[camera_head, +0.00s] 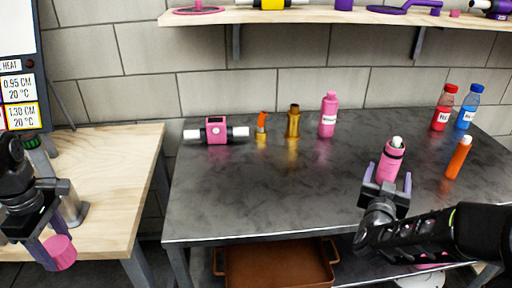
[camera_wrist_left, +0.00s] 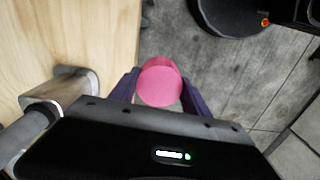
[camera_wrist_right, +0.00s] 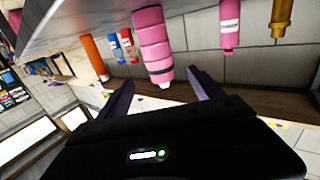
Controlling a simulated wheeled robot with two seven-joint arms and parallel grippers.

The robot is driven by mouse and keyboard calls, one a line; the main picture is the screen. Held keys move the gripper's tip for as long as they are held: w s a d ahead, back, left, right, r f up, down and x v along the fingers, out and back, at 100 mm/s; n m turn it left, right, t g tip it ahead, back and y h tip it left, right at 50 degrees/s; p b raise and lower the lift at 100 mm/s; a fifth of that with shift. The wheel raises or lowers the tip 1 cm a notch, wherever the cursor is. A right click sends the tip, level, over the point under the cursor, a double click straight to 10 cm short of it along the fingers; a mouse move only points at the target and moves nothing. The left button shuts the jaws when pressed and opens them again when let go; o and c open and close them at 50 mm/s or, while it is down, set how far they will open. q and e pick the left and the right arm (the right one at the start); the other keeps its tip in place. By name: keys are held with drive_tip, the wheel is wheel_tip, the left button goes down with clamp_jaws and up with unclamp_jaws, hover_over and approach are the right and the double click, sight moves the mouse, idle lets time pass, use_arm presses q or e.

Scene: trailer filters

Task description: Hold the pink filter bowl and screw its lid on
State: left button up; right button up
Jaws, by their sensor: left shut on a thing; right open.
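My left gripper (camera_head: 50,249) is shut on a plain pink cup-like cylinder, which looks like the pink filter bowl (camera_head: 62,252). It also shows between the fingers in the left wrist view (camera_wrist_left: 160,82), near the wooden table's edge. My right gripper (camera_head: 388,174) is open, its fingers on either side of a pink ribbed cylinder (camera_head: 391,158) with a dark band and a white-green tip. In the right wrist view this cylinder (camera_wrist_right: 153,45) stands beyond the fingertips, apart from them. I cannot tell whether a separate lid is in view.
The dark metal table (camera_head: 270,190) holds a pink filter head (camera_head: 216,131), small orange and gold pieces, a pink bottle (camera_head: 329,115), red and blue bottles and an orange cylinder (camera_head: 459,157). Its middle is clear. The wooden table (camera_head: 110,190) stands left across a gap.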

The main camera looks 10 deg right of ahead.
sight(392, 159)
use_arm(q)
drive_tip(key=shift+r, duration=0.15)
use_arm(e)
drive_tip(key=shift+x, duration=1.6)
use_arm(q)
drive_tip(key=shift+r+p, duration=0.4)
drive_tip(key=shift+p, duration=0.1)
use_arm(e)
drive_tip(key=shift+x, duration=2.6)
drive_tip(key=shift+s, duration=0.1)
drive_tip(key=c, duration=1.6)
drive_tip(key=shift+o, duration=0.2)
drive_tip(key=shift+r, duration=0.15)
